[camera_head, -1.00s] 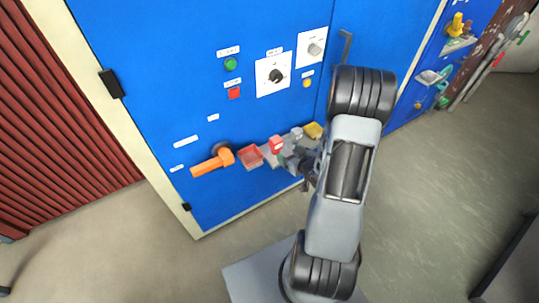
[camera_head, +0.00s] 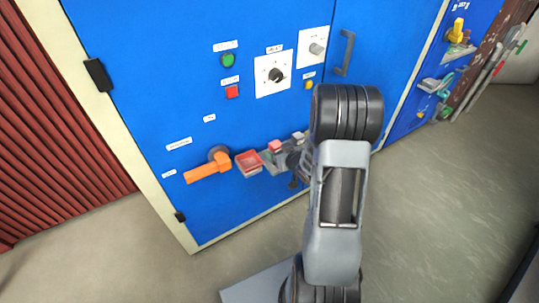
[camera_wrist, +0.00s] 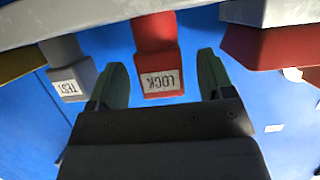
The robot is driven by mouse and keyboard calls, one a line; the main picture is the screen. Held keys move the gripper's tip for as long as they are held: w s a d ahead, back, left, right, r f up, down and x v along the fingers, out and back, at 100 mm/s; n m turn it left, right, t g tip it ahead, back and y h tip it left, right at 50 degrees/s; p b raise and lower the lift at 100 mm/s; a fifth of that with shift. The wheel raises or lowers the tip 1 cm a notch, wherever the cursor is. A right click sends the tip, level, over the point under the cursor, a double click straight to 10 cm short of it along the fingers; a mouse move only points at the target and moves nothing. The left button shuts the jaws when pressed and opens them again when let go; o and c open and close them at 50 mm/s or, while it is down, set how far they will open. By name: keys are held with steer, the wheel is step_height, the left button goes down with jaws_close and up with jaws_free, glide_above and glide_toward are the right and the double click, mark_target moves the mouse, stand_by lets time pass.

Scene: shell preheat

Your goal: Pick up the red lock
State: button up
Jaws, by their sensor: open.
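The red lock (camera_wrist: 156,45) hangs in the middle of the wrist view with a white LOCK label facing the camera. In the head view it is a small red block (camera_head: 274,146) on the blue cabinet's front. My gripper (camera_wrist: 161,76) is open, with one dark green finger on each side of the lock's lower part. Gaps show between the fingers and the lock, and nothing is held. In the head view my gripper is small and partly hidden by my arm, close to the lock.
A grey TEST block (camera_wrist: 70,72) hangs just left of my left finger. A red tray (camera_head: 249,165) and an orange handle (camera_head: 207,169) are left of the lock. The blue cabinet (camera_head: 150,80) stands behind, with buttons and a dial (camera_head: 276,75) above.

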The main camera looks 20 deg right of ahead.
steer(key=shift+x, duration=1.1)
steer(key=c, duration=1)
